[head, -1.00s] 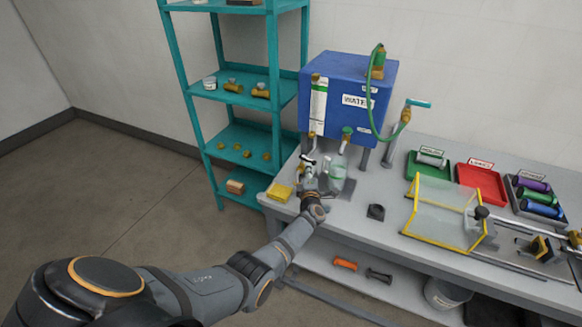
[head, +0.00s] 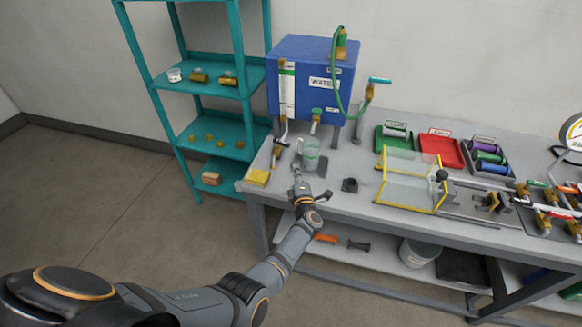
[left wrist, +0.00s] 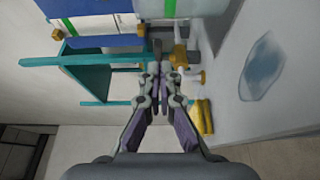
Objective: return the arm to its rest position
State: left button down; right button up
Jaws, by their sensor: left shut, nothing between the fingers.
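My left arm reaches in from the lower left of the head view. My right gripper is not in view.
The blue water tank (head: 312,78) stands behind the gripper. A yellow sponge-like block (head: 258,177) lies at the bench's left edge. A teal shelf (head: 200,92) stands behind left. A clear yellow-edged guard (head: 412,180), a green tray (head: 393,140) and a red tray (head: 440,151) are to the right.

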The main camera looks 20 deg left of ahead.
pick_arm(q)
jog(key=shift+s, duration=0.1)
jog(key=shift+w+f, duration=0.1)
jog(key=shift+w, duration=0.1)
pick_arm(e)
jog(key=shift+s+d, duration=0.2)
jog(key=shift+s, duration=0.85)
pick_arm(q)
jog(key=shift+d, duration=0.1)
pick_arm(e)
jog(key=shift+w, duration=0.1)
